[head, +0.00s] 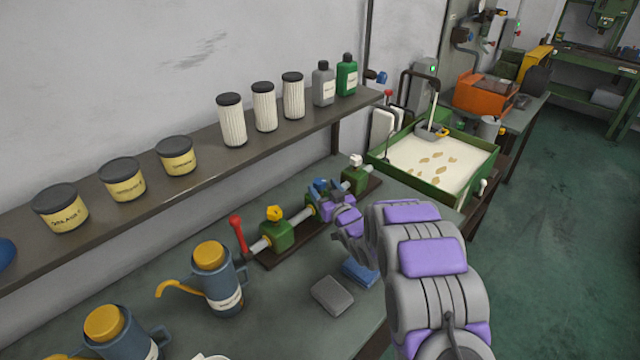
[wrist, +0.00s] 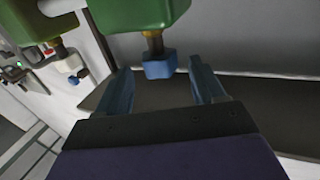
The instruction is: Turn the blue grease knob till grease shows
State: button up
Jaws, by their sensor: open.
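A pipe assembly with green valve blocks lies on the bench. The blue knob (wrist: 160,65) hangs below a brass stem under a green block (wrist: 135,14) in the wrist view. My gripper (wrist: 158,70) is open, with one finger on each side of the blue knob. A gap shows between the knob and each finger. In the head view my gripper (head: 325,190) is at the middle green block, and it largely hides the blue knob there. The white knob (head: 356,160) and yellow knob (head: 274,213) sit on the neighbouring blocks. No grease is visible.
A red lever (head: 237,232) stands at the assembly's left end. Blue-grey jugs (head: 222,285), a grey block (head: 333,295) and a blue block (head: 360,273) stand on the bench. A shelf (head: 205,172) with tubs, filters and bottles runs behind. A green tray (head: 474,178) is beyond.

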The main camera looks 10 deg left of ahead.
jog(key=p+v, duration=0.2)
jog(key=v, duration=1.1)
jog(key=shift+s+f, duration=0.2)
jog(key=shift+r, duration=0.1)
